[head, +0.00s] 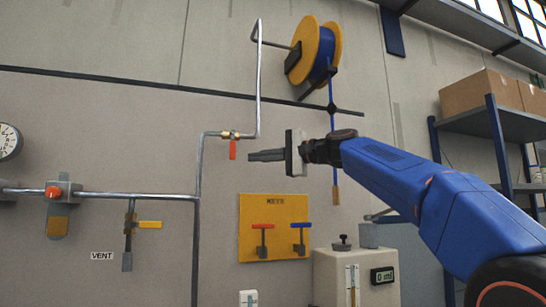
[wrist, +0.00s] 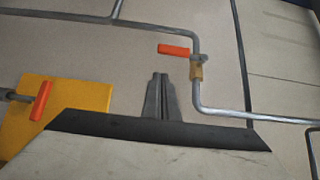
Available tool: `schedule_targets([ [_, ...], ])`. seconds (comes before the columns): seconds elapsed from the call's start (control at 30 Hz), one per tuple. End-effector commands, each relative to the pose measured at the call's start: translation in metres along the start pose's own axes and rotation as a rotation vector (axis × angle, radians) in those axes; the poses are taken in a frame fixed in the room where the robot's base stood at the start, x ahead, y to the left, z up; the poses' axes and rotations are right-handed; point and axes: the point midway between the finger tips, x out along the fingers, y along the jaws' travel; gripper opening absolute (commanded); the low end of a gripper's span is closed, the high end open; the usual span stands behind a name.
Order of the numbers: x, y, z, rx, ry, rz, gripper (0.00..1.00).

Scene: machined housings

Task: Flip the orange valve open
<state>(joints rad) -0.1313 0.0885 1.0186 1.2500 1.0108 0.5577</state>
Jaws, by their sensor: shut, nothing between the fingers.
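The orange valve handle (head: 233,149) hangs straight down from a brass valve body (head: 229,135) on a short level run of grey pipe. The handle lies across the pipe. In the wrist view the orange handle (wrist: 174,50) points left from the brass body (wrist: 196,71), above and slightly right of the fingertips. My gripper (head: 251,156) is shut and empty, with its fingers pointing left. Its tips are just right of the handle's lower end, with a small gap in the picture. The wrist view shows the closed fingers (wrist: 160,76) apart from the handle.
A yellow panel (head: 273,212) with red-handled (head: 262,226) and blue-handled (head: 301,225) levers is below. A yellow vent lever (head: 149,224), a red knob (head: 53,192) and a gauge (head: 9,141) are left. A blue-and-yellow reel (head: 313,50) hangs above; shelves with boxes (head: 482,92) stand right.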

Motion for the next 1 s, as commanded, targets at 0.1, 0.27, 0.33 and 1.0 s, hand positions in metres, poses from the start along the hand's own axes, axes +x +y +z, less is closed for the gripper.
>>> schedule_targets([
  [0.1,0.009,-0.002,0.014,-0.001,-0.003,-0.002,0.00],
  [0.27,0.018,-0.001,0.022,0.000,-0.001,-0.002,0.00],
  [0.33,0.020,-0.001,0.024,0.000,-0.001,-0.002,0.00],
  [1.0,0.024,0.002,0.028,0.034,-0.001,-0.033,0.00],
])
